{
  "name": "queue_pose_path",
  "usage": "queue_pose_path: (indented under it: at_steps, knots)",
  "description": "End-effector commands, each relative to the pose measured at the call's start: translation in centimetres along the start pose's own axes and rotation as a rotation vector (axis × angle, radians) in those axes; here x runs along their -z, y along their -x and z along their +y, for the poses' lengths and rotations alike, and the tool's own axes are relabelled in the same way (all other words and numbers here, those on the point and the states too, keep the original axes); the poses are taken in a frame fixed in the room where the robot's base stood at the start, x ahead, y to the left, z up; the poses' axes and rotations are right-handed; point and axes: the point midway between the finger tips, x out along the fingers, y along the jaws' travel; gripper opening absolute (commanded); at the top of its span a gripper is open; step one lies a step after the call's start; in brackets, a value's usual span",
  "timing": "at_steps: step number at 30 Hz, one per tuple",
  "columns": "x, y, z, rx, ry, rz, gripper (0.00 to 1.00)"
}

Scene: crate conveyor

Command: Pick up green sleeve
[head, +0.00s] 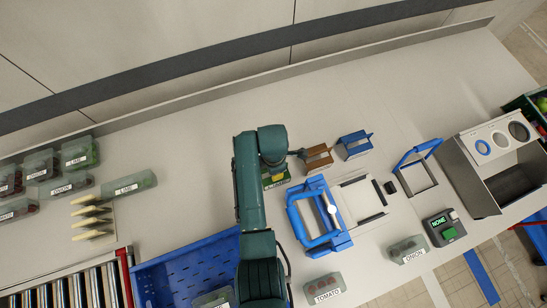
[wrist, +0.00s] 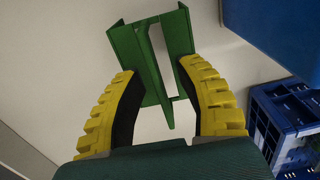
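The green sleeve (wrist: 126,42) is ahead of my gripper in the wrist view, an angular folded piece with a long narrow fin pointing back between the fingers. My gripper (wrist: 158,69) has two yellow ribbed fingers with dark inner pads, spread wide apart. The fingertips are close to the sleeve's near edges, one on each side; I cannot tell whether they touch. In the head view, my arm covers most of the gripper and sleeve, left of the brown sleeve (head: 317,157).
A blue sleeve (head: 354,146) stands right of the brown one. A blue-framed device (head: 318,215) is close by at lower right. A blue tray (head: 185,272), tomato bin (head: 322,289) and onion bin (head: 408,250) are nearer. The table behind the sleeves is clear.

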Motion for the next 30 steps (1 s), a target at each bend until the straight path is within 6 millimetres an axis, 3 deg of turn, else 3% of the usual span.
queue_pose_path:
  at_steps: [1, 5, 19, 23, 30]
  knots:
    - [0.0, 0.0, 0.0, 0.0, 0.0, 0.0, 0.25]
    - [0.0, 0.0, 0.0, 0.0, 0.0, 0.0, 0.0]
    - [0.0, 0.4, 0.0, -0.001, 0.0, 0.0, 0.0]
    - [0.0, 2.5, 0.1, -0.005, 0.0, -0.001, 0.0]
    - [0.0, 8.0, 0.1, -0.004, 0.0, -0.001, 0.0]
